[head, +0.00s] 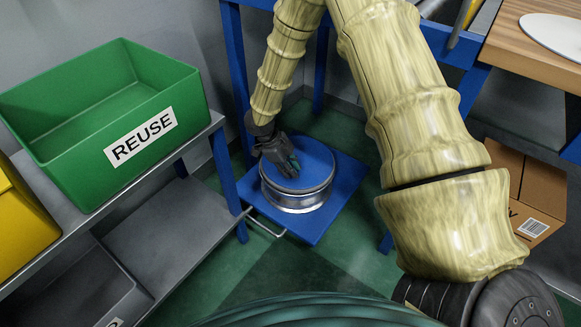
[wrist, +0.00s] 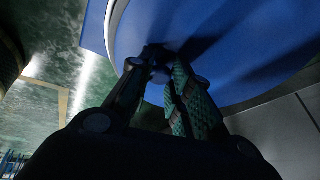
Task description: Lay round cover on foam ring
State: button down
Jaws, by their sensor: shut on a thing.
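The round blue cover (head: 316,160) is a flat disc at the top of a silver wheel-shaped stand, and it fills the upper right of the wrist view (wrist: 240,50). My gripper (head: 291,167) reaches down over the left part of the cover. In the wrist view its fingers (wrist: 161,76) are shut on a small knob on the cover. The cover looks level. A grey band shows under its edge; I cannot tell whether this is the foam ring, or whether the cover touches it.
The silver wheel (head: 295,205) stands on a blue platform (head: 339,203) with a handle at its front. A green REUSE bin (head: 165,100) sits on a grey shelf at left. Blue frame posts rise beside the platform, and a cardboard box (head: 530,190) is at right.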

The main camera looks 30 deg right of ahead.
jog(key=c, duration=1.3)
grip_release()
jog(key=shift+r, duration=0.1)
jog(key=p+v, duration=0.5)
jog(key=v, duration=0.7)
jog(key=shift+r, duration=0.2)
